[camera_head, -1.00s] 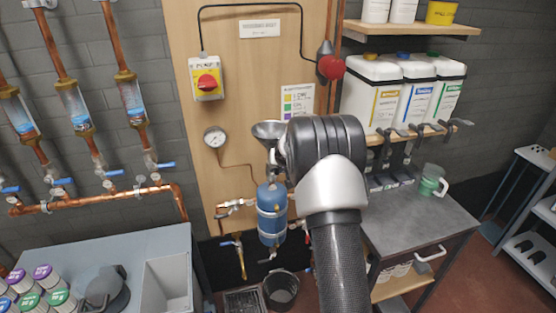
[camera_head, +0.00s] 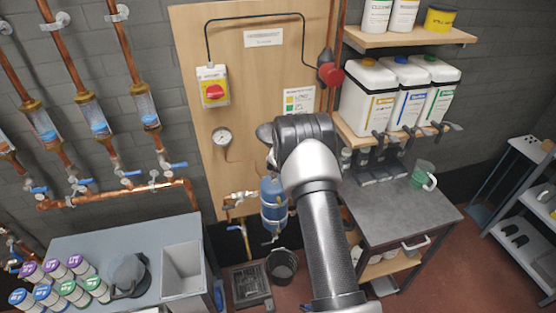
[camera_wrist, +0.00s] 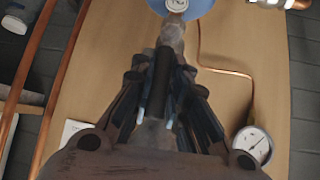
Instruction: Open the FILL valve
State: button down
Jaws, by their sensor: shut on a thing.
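The blue tank (camera_head: 273,205) hangs upright on the wooden panel, just left of and below my wrist. Its end shows at the top of the wrist view (camera_wrist: 180,4). A metal fitting (camera_wrist: 172,38) runs from the tank towards my gripper. My gripper (camera_wrist: 165,88) is shut around a small part on this fitting, which I take to be the FILL valve. The fingers hide most of that valve, its handle position cannot be made out and no FILL label is readable. In the head view my wrist covers the fingers and most of the funnel area.
A pressure gauge (camera_head: 221,137) and a thin copper tube sit on the panel beside the tank. A black bucket (camera_head: 282,265) stands below. A grey table (camera_head: 400,200) with a green jug (camera_head: 422,174) is at right.

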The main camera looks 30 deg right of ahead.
dwell(0.4)
jog(key=c, duration=1.5)
grip_release()
jog(key=shift+c, duration=0.2)
jog(key=v, duration=1.2)
